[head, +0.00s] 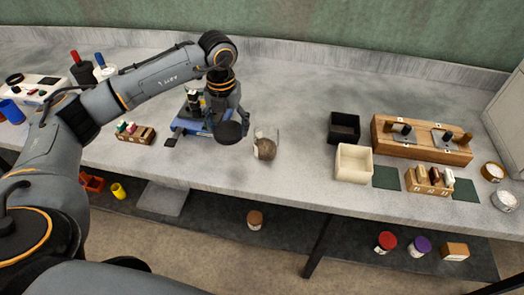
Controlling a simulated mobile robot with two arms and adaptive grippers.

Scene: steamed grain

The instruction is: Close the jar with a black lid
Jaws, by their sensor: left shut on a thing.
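A clear glass jar (266,145) with brownish grain in it stands open on the grey counter. A round black lid (230,132) is held just to the left of the jar's upper part. My left gripper (238,116) is shut on the black lid, which looks slightly tilted. Whether the lid touches the jar cannot be told. The gripper's fingers are partly hidden by its own body. My right gripper is not in view.
A blue device (205,124) stands behind and left of the lid. A small wooden rack (135,134) is further left. A black box (344,127), a cream box (354,163) and a wooden stand (421,140) are on the right. Counter between jar and boxes is clear.

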